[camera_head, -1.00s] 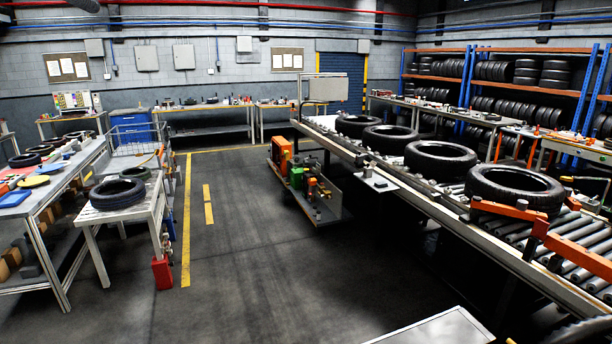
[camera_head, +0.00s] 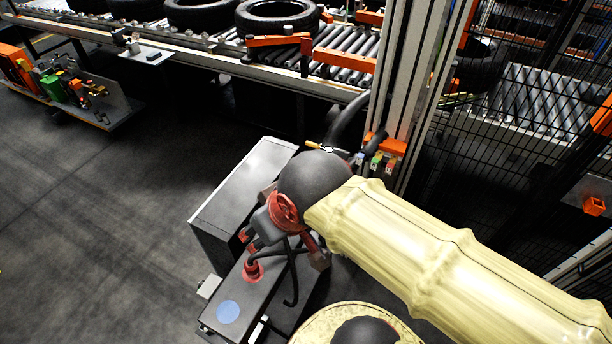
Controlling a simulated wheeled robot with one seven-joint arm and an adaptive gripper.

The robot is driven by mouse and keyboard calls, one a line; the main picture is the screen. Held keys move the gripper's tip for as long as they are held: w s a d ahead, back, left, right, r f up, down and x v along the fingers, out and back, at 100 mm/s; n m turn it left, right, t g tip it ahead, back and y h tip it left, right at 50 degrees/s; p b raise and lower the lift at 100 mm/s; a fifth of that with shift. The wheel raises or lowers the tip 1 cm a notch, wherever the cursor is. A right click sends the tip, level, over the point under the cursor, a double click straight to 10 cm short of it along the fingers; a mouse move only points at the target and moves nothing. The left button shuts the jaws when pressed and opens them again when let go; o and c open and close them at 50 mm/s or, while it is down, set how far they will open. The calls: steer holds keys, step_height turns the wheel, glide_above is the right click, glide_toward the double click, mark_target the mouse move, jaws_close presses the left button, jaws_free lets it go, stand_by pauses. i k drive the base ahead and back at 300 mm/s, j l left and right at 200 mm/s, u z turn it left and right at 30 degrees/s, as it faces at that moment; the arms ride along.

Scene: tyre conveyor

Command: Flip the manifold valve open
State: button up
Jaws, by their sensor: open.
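A small manifold (camera_head: 384,158) with an orange body and blue, green and red fittings is on the upright post right of centre. A thin lever with an orange tip (camera_head: 318,147) sticks out to its left; it may be the valve handle, but its position is hard to read. My arm, in a cream cover, comes in from the lower right. My gripper (camera_head: 291,228), grey and red, is at the arm's end, open, left of and below the manifold. It appears apart from the manifold. Its fingers partly blend with the cabinet behind.
A grey cabinet (camera_head: 226,205) stands beneath my gripper. The roller conveyor (camera_head: 345,65) carries tyres (camera_head: 277,16) behind. The metal post (camera_head: 409,80) and black mesh fence (camera_head: 530,110) bound the right. Open floor (camera_head: 100,220) lies on the left.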

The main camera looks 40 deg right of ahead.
mark_target(312, 144)
steer(key=z, duration=1.2)
